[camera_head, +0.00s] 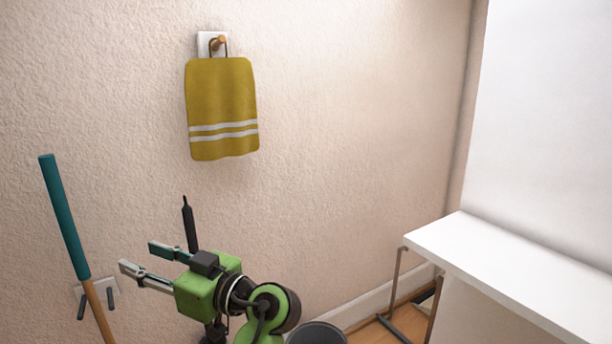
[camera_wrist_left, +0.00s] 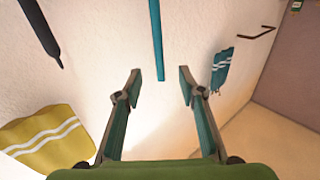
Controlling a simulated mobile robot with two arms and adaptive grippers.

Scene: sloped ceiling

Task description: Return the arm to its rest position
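My left gripper (camera_head: 141,257) is at the lower left of the head view, in front of the textured wall. Its two fingers are spread apart, with nothing between them. The left wrist view also shows the open gripper (camera_wrist_left: 159,84); a teal pole (camera_wrist_left: 157,40) shows beyond the gap between the fingers. My green and black left arm (camera_head: 262,315) comes up from the bottom of the head view. My right gripper is not in view.
A yellow towel (camera_head: 222,105) hangs on a wall hook. A teal-and-wood pole (camera_head: 65,215) stands by a wall bracket. A dark pointed object (camera_head: 189,225) is near the gripper. A white shelf (camera_head: 510,275) is right; a dark round bin-like thing (camera_head: 317,333) is below.

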